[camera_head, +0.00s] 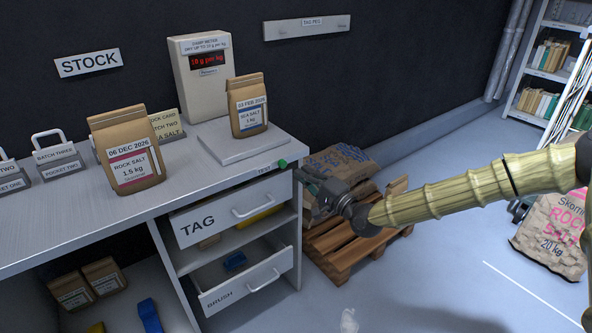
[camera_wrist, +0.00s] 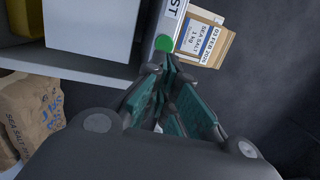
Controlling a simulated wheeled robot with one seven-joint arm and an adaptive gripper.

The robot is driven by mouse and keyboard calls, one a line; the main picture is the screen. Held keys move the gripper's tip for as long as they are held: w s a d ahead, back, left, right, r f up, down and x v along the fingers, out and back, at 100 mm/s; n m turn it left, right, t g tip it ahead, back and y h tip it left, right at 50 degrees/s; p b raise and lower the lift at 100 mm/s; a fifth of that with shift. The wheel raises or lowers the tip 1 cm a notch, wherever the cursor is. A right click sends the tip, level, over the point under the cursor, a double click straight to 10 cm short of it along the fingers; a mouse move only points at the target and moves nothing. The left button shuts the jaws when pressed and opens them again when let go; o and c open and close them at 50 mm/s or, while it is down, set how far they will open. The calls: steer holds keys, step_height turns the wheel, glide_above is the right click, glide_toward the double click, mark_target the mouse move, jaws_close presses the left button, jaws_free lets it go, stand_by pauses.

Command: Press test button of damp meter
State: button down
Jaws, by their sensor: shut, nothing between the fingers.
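The damp meter (camera_head: 203,78) stands upright at the back of the bench, with a lit red reading in g per kg. Its plate (camera_head: 235,140) carries a small sea salt bag (camera_head: 247,105), also seen in the wrist view (camera_wrist: 203,40). The green test button (camera_head: 282,164) sits at the bench's front right corner. In the wrist view the button (camera_wrist: 164,43) is just beyond my fingertips, beside a label ending in "ST". My gripper (camera_head: 299,173) is shut and empty, close to the button from the right; its fingers (camera_wrist: 168,62) point at it. I cannot tell whether they touch.
Below the button, the TAG drawer (camera_head: 232,211) and BRUSH drawer (camera_head: 243,283) stand open. A rock salt bag (camera_head: 127,150) is on the bench. A pallet (camera_head: 345,245) with sacks stands right of the bench. Open floor lies to the right.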

steer(key=v, duration=0.8)
steer(key=shift+s+f, duration=0.25)
steer(key=shift+d, duration=0.1)
steer(key=s+a+f+n+g+h, duration=0.1)
steer(key=s+a+f+g, duration=0.15)
steer(key=f, duration=0.35)
steer(key=s+a+f+g+h, duration=0.1)
steer(key=s+f, duration=0.3)
steer(key=f, duration=0.2)
steer(key=s+d+f+n+g+h, duration=0.2)
steer(key=s+f+g, duration=0.1)
steer(key=s+f, duration=0.7)
steer(key=s+d+f+n+g+h, duration=0.1)
steer(key=s+f+n+g+h, duration=0.15)
steer(key=s+f, duration=0.75)
steer(key=s+d+f+n+g+h, duration=0.2)
steer(key=s+d+f+g+h, duration=0.1)
steer(key=s+d, duration=0.5)
steer(key=s+d+f+n+g+h, duration=0.2)
steer(key=s+d+h, duration=0.1)
steer(key=s+d, duration=0.55)
step_height(320, 180, up, 17)
steer(key=s+a+p, duration=0.1)
steer(key=s+p, duration=0.1)
steer(key=p, duration=1.5)
steer(key=shift+a, duration=0.15)
